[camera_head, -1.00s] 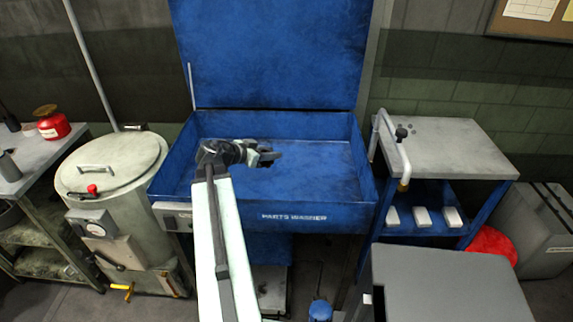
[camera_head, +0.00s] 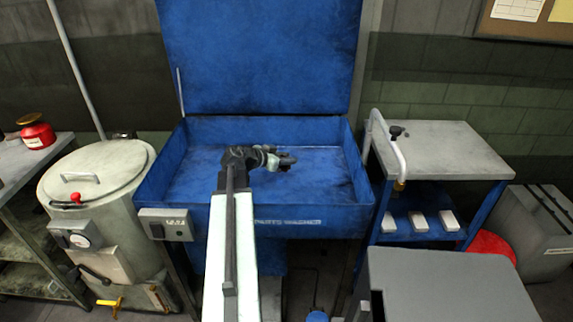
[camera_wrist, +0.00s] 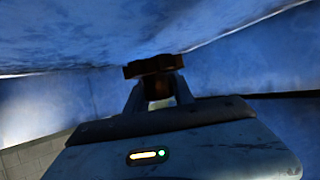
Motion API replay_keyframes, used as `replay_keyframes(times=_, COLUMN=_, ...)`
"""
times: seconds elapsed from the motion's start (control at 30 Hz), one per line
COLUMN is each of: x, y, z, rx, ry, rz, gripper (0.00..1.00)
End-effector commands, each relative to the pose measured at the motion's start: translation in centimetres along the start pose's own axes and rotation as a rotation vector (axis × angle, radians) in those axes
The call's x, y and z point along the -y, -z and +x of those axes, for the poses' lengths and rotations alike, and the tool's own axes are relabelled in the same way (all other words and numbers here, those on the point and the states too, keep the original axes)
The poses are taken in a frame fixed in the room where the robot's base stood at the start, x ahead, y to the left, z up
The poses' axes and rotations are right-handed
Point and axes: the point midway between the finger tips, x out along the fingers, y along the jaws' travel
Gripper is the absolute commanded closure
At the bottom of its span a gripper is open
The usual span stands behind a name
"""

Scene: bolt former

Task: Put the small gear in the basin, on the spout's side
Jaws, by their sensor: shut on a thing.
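The basin (camera_head: 180,205) is the open blue tub of the parts washer, with its lid raised behind. The spout (camera_head: 390,140) is a pale curved pipe with a brass tip at the basin's right edge. My gripper (camera_head: 286,161) is over the basin, right of its middle. In the wrist view my gripper (camera_wrist: 155,88) is shut on a dark brown toothed piece, the small gear (camera_wrist: 153,66). Blue basin surfaces lie beyond it. In the head view the gear is too small and dark to make out clearly. Its height above the basin floor is hard to tell.
A grey-topped stand (camera_head: 440,150) with several pale blocks on its blue shelf is right of the basin. A round lidded drum (camera_head: 95,180) stands to the left. A grey box (camera_head: 440,285) is at the front right. The basin floor around my gripper looks clear.

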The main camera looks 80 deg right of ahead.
Motion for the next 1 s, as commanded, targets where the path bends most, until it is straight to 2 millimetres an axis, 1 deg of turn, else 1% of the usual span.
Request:
replay_keyframes(times=0.1, x=0.0, y=0.2, z=-0.1, rx=-0.001, ry=0.000, rz=0.000, gripper=1.00)
replay_keyframes(times=0.5, x=0.0, y=-0.9, z=0.5, rx=-0.001, ry=-0.001, rz=0.000, gripper=1.00)
replay_keyframes(times=0.6, x=-0.1, y=-0.9, z=0.5, rx=-0.001, ry=-0.001, rz=0.000, gripper=1.00)
replay_keyframes(times=0.63, x=-0.1, y=-0.9, z=0.5, rx=0.000, ry=-0.001, rz=0.000, gripper=0.68)
replay_keyframes(times=0.67, x=-0.1, y=-1.0, z=0.5, rx=0.000, ry=-0.001, rz=0.000, gripper=0.59)
replay_keyframes(times=0.7, x=-0.1, y=-1.0, z=0.5, rx=0.000, ry=-0.001, rz=0.001, gripper=0.49)
replay_keyframes(times=1.0, x=-0.2, y=-1.0, z=0.5, rx=0.000, ry=-0.001, rz=0.001, gripper=0.49)
